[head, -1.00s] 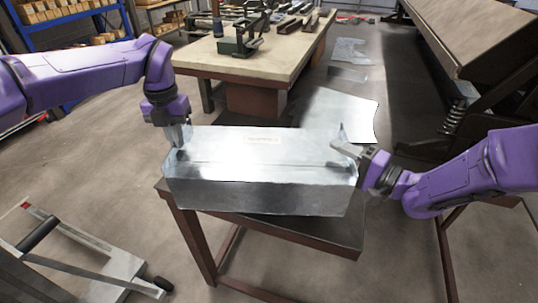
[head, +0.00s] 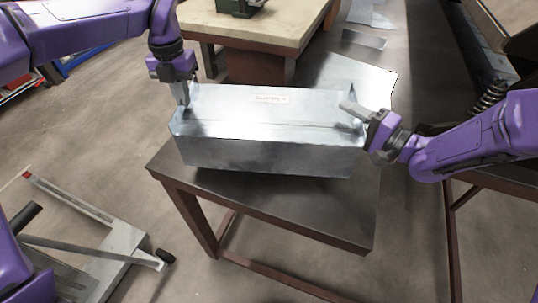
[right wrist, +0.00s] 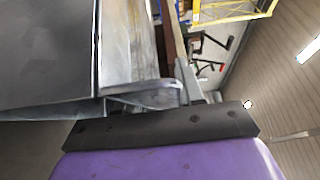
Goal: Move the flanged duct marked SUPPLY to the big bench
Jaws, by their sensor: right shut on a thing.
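The flanged duct (head: 265,150) is a long, shiny sheet-metal box with a small pale label (head: 271,98) on top, its lettering too small to read surely. It appears raised a little above the small dark table (head: 300,205). My left gripper (head: 183,93) points down with its fingers on the duct's left end flange. My right gripper (head: 352,109) is shut on the duct's right end flange. In the right wrist view the duct's metal edge (right wrist: 130,45) is close against the fingers (right wrist: 150,97). The big bench (head: 260,24) has a pale top and stands behind the duct.
A green tool (head: 240,6) stands on the big bench. Sheet metal (head: 350,75) lies behind the duct at right. A dark machine (head: 490,60) stands at the right. A grey wheeled cart (head: 110,255) is on the floor at left. Floor between is clear.

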